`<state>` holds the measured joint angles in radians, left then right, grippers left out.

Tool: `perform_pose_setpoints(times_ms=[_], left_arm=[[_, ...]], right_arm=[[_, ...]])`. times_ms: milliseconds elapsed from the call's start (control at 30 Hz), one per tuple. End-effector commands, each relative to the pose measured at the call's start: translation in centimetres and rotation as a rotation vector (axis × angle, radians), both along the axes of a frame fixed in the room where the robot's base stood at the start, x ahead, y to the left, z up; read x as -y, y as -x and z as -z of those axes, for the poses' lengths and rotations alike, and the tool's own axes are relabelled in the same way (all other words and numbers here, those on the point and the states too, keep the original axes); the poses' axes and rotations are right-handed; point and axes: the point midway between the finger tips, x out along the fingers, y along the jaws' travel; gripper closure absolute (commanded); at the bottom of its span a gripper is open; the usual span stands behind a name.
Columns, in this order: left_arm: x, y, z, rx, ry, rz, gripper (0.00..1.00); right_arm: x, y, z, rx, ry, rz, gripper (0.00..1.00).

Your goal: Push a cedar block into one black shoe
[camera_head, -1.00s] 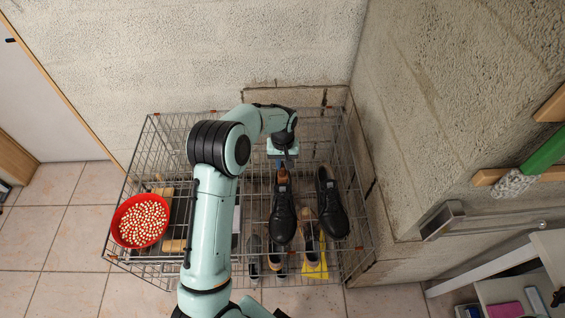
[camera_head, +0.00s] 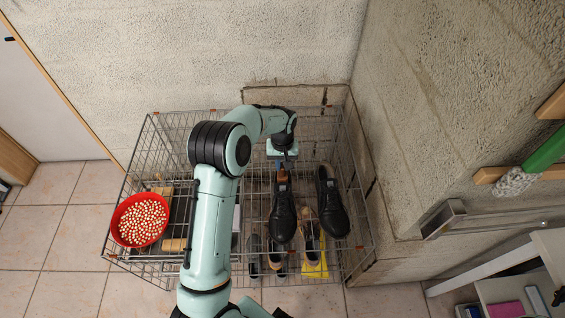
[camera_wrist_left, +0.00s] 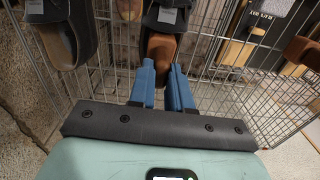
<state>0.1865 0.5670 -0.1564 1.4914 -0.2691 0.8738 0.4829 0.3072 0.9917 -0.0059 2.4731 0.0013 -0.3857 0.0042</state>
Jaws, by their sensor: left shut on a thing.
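Two black shoes stand side by side on the wire rack, the left one (camera_head: 283,218) and the right one (camera_head: 332,208). My left gripper (camera_head: 281,166) is over the heel end of the left shoe. Its blue fingers (camera_wrist_left: 165,76) are shut on a brown cedar block (camera_wrist_left: 161,48), whose far part runs into the opening of that shoe (camera_wrist_left: 166,16). How deep the block sits is hidden. The other black shoe (camera_wrist_left: 58,30) shows at the left of the wrist view. My right gripper is not in view.
A red bowl (camera_head: 119,229) of small pale balls stands at the rack's left end, near pale wooden pieces (camera_head: 174,245). More shoes and a yellow item (camera_head: 316,268) lie lower down. The wire rack (camera_head: 151,130) sits against rough walls behind and at right.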

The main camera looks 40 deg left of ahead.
Motion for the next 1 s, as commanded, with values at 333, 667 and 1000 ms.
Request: perform_pose_setpoints(times_ms=[333, 667, 1000], left_arm=[[0.0, 0.0, 0.9, 0.000, 0.000, -0.001, 1.00], [0.0, 0.0, 1.8, 0.000, 0.000, 0.000, 1.00], [0.0, 0.0, 2.6, 0.000, 0.000, 0.000, 1.00]], right_arm=[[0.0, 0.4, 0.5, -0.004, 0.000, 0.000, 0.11], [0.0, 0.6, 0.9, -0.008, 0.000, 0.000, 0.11], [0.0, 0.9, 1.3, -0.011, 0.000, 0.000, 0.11]])
